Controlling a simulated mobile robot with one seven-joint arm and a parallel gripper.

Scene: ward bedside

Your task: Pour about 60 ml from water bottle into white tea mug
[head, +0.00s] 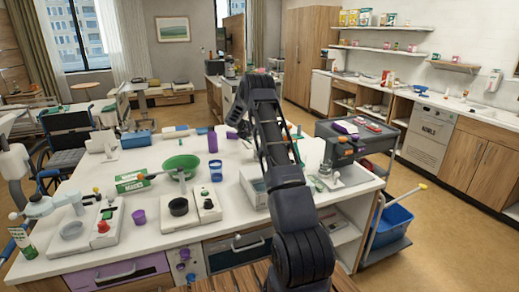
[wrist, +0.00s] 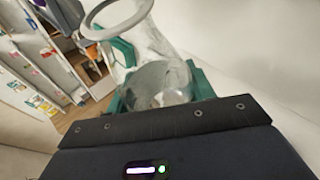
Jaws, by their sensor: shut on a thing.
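A clear, see-through vessel, which I take to be the water bottle (wrist: 160,50), fills the upper middle of the wrist view. Its round rim is at the top left of that view. My gripper (wrist: 160,92) is shut on it, with teal fingers on both sides of its body. The water level inside is not clear. In the head view my dark arm reaches over the white table, and the gripper end is mostly hidden behind the arm. I cannot pick out a white tea mug in either view.
The white table (head: 85,188) holds a green bowl (head: 181,166), a blue cup (head: 216,172), a purple tumbler (head: 212,140), a small purple cup (head: 138,217) and a black dish (head: 179,207). A grey trolley (head: 385,150) and blue bucket (head: 392,222) stand at the right.

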